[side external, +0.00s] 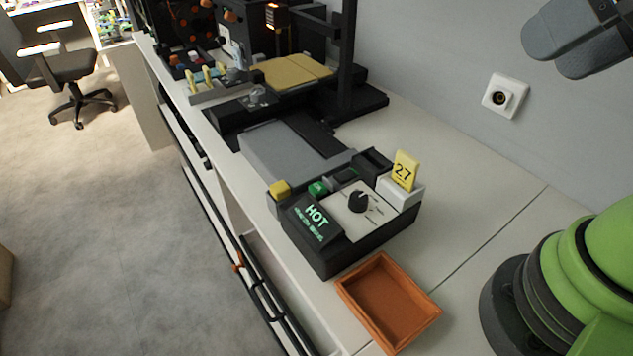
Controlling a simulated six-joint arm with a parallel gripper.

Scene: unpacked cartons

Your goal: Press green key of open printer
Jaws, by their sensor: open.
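The open printer (347,60) stands on the bench at the back, with an open dark frame and a yellowish print bed (291,72). A dark control box (345,242) sits at its near end. The small green key (318,188) is at the box's back edge, between a yellow key (280,189) and a dark key (345,175). Nothing covers the green key.
The box carries a lit HOT display (317,216), a black knob (358,201) and a yellow "27" card (404,171) in a white holder. An empty orange tray (418,321) lies in front. The bench right of the box is clear, up to the wall with a socket (505,96).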

